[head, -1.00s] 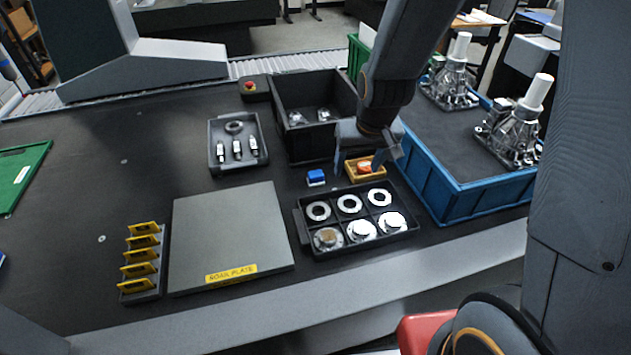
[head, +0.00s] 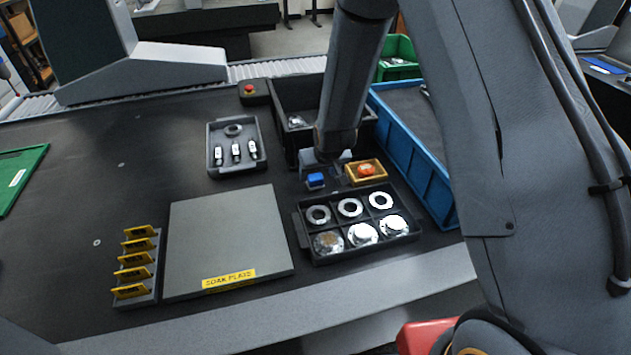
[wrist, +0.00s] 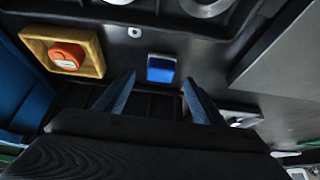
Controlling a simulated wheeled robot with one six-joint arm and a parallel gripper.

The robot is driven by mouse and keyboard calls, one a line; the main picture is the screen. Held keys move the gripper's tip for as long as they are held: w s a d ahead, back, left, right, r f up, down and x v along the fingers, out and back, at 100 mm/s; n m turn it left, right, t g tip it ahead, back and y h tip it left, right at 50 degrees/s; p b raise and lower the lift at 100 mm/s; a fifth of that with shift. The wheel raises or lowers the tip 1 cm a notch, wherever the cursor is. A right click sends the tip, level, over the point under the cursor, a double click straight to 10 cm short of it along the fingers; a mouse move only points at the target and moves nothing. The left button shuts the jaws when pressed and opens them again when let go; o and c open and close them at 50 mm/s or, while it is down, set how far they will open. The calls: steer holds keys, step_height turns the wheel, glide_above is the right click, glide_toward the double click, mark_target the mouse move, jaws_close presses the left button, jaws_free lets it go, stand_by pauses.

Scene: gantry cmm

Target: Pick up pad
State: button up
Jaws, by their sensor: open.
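A small blue block (head: 316,180), which looks like the pad, sits on the dark table behind the six-pocket tray. In the wrist view the blue pad (wrist: 161,69) lies just beyond and between my fingertips. My gripper (head: 323,169) is over the blue pad in the head view, pointing down. In the wrist view my gripper (wrist: 158,82) is open, with one finger on each side and nothing held. The exact height of the fingertips above the pad cannot be told.
A wooden tray (head: 351,179) with an orange piece (head: 366,170) stands close right of the pad. The six-pocket tray (head: 312,252) holds rings and shiny round parts. A black bin (head: 285,95) is behind; a blue crate (head: 425,165) is right. The soak plate (head: 228,235) is left.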

mark_target(315, 176)
steer(key=shift+p+x, duration=0.65)
steer(key=shift+x, duration=1.65)
steer(key=shift+w, duration=0.1)
steer(key=c, duration=1.2)
steer(key=shift+c, duration=0.3)
steer(key=shift+r, duration=0.15)
step_height(315, 176, up, 10)
steer(key=shift+f+b, duration=0.1)
steer(key=shift+b, duration=0.65)
